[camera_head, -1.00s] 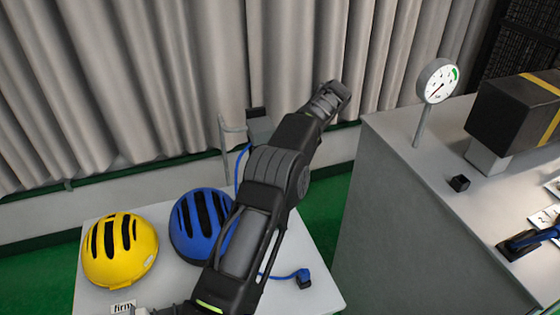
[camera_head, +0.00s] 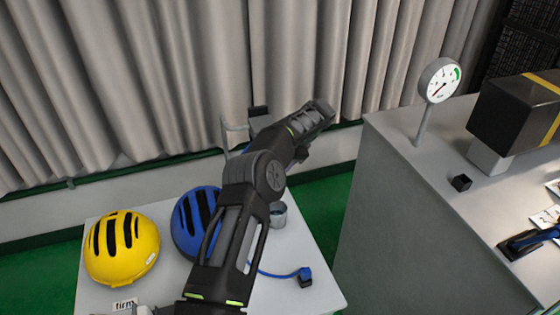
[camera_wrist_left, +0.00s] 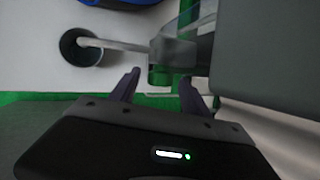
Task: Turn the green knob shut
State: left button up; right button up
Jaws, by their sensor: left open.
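No green knob shows clearly in the head view. In the left wrist view a small green patch (camera_wrist_left: 160,76) lies between my fingers, just below a grey block (camera_wrist_left: 175,52); I cannot tell whether it is the knob or green floor behind. My left gripper (camera_wrist_left: 160,79) is open, its two dark fingers apart with nothing held. My right gripper is out of view.
A white table (camera_head: 322,268) carries a yellow helmet (camera_head: 121,250), a blue helmet (camera_head: 184,222) and a grey cup (camera_head: 278,214). A bench (camera_head: 400,200) at right holds a dial gauge (camera_head: 440,80) and a black block (camera_head: 512,112). A curtain (camera_head: 180,70) hangs behind.

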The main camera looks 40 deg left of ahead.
pick_arm(q)
grip_shut()
dwell(0.6)
